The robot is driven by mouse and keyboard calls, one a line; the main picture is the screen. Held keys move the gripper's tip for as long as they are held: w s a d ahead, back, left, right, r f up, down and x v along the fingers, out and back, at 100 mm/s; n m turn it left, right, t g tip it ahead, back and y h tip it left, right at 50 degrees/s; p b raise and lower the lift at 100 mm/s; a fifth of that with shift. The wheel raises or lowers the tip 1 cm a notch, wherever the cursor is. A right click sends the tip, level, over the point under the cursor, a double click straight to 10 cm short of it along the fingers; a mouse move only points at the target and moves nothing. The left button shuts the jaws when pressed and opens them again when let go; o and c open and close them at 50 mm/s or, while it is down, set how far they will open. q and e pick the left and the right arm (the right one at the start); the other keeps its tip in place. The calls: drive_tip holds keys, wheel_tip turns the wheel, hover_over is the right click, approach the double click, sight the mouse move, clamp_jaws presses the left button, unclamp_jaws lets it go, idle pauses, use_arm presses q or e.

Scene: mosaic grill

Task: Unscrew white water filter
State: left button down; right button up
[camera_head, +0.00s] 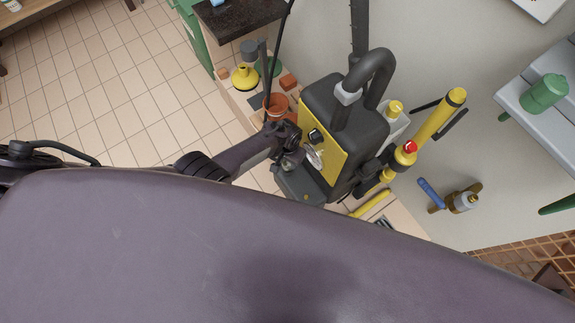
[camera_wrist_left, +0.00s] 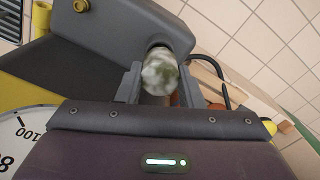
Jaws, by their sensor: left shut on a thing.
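The water filter (camera_wrist_left: 160,72) is a short, mottled white and green cylinder in the left wrist view. It sits against the grey housing of a yellow and dark grey machine (camera_head: 367,130). My left gripper (camera_wrist_left: 159,88) is shut on the filter, with one finger on each side of it. In the head view my left gripper (camera_head: 290,158) reaches the machine's near left side, beside its yellow panel (camera_head: 328,150). The filter is mostly hidden by the gripper there. My right gripper is not in view.
A white gauge (camera_wrist_left: 14,145) is left of the gripper in the wrist view. A terracotta pot (camera_head: 277,106) and a yellow funnel-shaped item (camera_head: 244,77) stand behind my left gripper. A thick black hose (camera_head: 374,80) tops the machine. Tiled floor (camera_head: 130,85) at left is open.

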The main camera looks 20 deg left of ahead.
use_arm(q)
drive_tip(key=shift+r+p, duration=2.3)
drive_tip(key=shift+r, duration=0.2)
